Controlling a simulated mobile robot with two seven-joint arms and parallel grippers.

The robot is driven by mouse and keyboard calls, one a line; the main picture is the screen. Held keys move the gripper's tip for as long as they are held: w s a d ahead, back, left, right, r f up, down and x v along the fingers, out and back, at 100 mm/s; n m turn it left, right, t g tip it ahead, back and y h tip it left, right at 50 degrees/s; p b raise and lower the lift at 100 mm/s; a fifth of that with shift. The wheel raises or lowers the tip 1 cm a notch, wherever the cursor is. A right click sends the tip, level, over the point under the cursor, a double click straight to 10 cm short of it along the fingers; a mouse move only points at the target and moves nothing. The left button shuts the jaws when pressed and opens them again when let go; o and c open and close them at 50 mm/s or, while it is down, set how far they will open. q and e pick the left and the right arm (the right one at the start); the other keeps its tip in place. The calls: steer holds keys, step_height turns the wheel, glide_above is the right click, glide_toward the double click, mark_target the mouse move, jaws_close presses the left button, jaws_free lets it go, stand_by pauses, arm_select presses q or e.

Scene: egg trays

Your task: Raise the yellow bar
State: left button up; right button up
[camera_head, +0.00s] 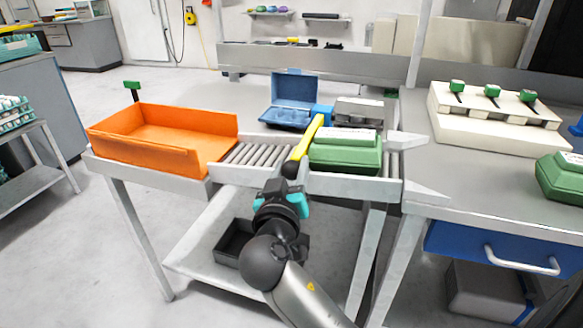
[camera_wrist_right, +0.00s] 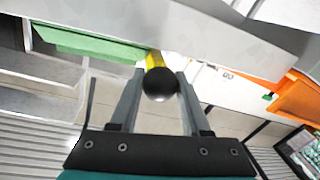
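The yellow bar (camera_head: 305,140) lies across the roller conveyor and ends in a black ball knob (camera_head: 291,170) on the near side. Its far end is at a blue block (camera_head: 322,113). My right gripper (camera_head: 283,184) is at the knob. In the right wrist view the black knob (camera_wrist_right: 160,83) sits between the tips of the right gripper (camera_wrist_right: 159,78), with a bit of yellow bar (camera_wrist_right: 154,60) behind it. The fingers are very close to the knob on both sides; I cannot tell whether they press on it. My left gripper is not in view.
A green egg carton (camera_head: 346,157) lies on the conveyor right of the bar. An orange bin (camera_head: 150,140) stands to the left, with bare rollers (camera_head: 258,157) between. A blue open case (camera_head: 294,97) is behind. A metal rail edge (camera_head: 330,186) runs beside the gripper.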

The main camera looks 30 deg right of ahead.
jaws_close()
stand_by(0.9)
